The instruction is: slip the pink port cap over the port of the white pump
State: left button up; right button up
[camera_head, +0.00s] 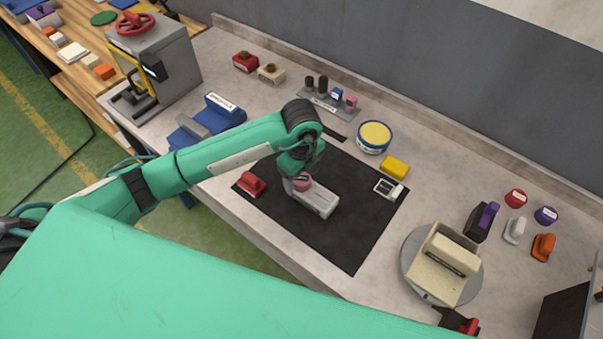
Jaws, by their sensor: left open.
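The white pump (318,201) lies on the black mat (352,232), its long body slanting down to the right. I cannot tell whether the cap sits over the port; the port is hidden. My left gripper is open, and its fingers are mostly hidden by its own wrist. My right gripper is not in view.
A red tool (251,185) lies left of the pump. A white device (389,188) and yellow block (394,167) are to the right. A round tin (374,137) stands behind the mat. A turntable (413,257) holds a beige fixture (443,263). The mat's lower right is clear.

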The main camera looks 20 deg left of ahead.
pick_arm(q)
notch_tip(320, 180, up, 7)
jog(key=shift+w+r+b, duration=0.1)
jog(key=shift+r+b, duration=0.1)
jog(key=shift+b, duration=0.95)
notch_tip(320, 180, up, 6)
jog(key=shift+r, duration=0.2)
